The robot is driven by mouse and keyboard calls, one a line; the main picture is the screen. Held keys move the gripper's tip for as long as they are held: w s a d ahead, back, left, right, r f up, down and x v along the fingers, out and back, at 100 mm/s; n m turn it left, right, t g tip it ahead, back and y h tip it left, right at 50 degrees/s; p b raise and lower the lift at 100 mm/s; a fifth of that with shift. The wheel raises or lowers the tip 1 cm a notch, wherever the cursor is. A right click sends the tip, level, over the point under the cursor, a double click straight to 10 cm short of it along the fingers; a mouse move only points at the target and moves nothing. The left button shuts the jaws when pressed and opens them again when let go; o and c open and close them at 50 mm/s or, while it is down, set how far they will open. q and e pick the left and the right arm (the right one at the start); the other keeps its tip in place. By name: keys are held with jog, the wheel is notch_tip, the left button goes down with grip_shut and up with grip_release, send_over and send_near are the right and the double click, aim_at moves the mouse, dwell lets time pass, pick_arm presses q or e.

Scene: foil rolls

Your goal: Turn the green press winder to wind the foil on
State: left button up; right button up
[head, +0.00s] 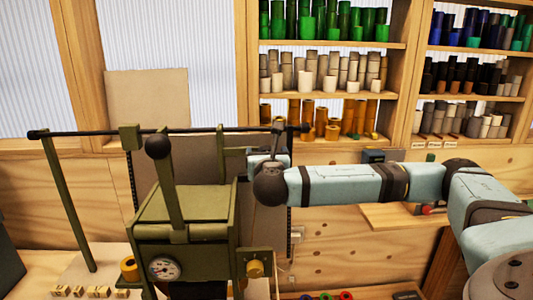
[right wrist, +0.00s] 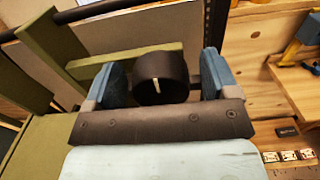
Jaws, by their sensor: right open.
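The olive-green press (head: 185,215) stands at the left of centre in the head view, with a ball-topped lever (head: 157,147) and a round gauge. A dark bar (head: 85,133) runs across its top. In the right wrist view, the winder's green arm (right wrist: 120,66) ends in a dark round knob (right wrist: 161,80) with a pale mark. My right gripper (right wrist: 163,86) has its blue fingers on either side of this knob, open, with gaps showing. In the head view my right gripper (head: 266,160) is at the press's right side, largely hiding the knob. My left gripper is not in view.
Shelves (head: 320,94) behind hold several green, grey, orange and blue rolls. A wooden side shelf (head: 400,216) lies below my right arm. Small labelled blocks (head: 98,291) lie at the lower left.

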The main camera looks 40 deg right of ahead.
jog(key=c, duration=0.9)
